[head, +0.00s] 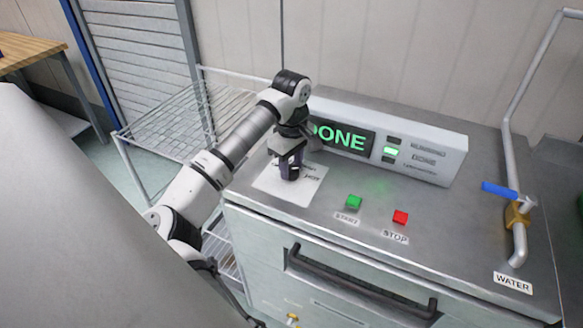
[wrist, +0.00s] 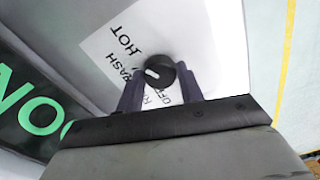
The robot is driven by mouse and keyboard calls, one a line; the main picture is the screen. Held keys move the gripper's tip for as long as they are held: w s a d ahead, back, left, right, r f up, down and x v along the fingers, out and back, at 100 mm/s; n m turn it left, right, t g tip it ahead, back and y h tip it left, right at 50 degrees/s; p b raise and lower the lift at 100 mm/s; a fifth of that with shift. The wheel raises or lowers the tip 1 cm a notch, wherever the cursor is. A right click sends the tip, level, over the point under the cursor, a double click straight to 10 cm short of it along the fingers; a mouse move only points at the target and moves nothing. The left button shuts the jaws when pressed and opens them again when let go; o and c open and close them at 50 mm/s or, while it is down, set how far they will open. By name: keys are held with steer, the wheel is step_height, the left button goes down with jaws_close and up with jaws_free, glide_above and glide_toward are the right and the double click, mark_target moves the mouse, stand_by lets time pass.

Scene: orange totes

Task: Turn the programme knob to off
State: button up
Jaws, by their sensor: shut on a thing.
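The programme knob (wrist: 160,68) is a round black knob with a white mark, seen in the wrist view. The mark lies on the knob's left side in that view. The knob sits on a white label plate (wrist: 105,45), also seen in the head view (head: 305,195). "HOT" and part of "WASH" are readable; other lettering near the fingers is partly hidden, possibly "OFF". My gripper (wrist: 160,83) is shut on the knob, one dark finger on each side. In the head view my gripper (head: 290,172) points down at the plate and hides the knob.
A display box (head: 450,155) behind the plate reads "DONE", with one green lamp lit (head: 391,151). A green START button (head: 354,202) and red STOP button (head: 400,217) lie to the right. A blue-handled water valve (head: 500,190) and pipe stand at far right. A wire rack (head: 175,120) is left.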

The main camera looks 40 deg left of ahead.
steer(key=n+b, duration=0.2)
steer(key=shift+f+n, duration=0.2)
steer(key=shift+n, duration=0.1)
steer(key=n+b, duration=0.3)
steer(key=shift+n, duration=0.3)
steer(key=n+b, duration=0.3)
steer(key=n, duration=0.3)
steer(key=shift+r+b, duration=0.15)
steer(key=shift+b, duration=0.15)
steer(key=n+b, duration=0.2)
steer(key=n, duration=0.4)
steer(key=shift+n, duration=0.4)
steer(key=n+b, duration=0.2)
steer(key=n, duration=0.4)
steer(key=shift+n, duration=0.4)
steer(key=o, duration=1)
steer(key=shift+r, duration=0.15)
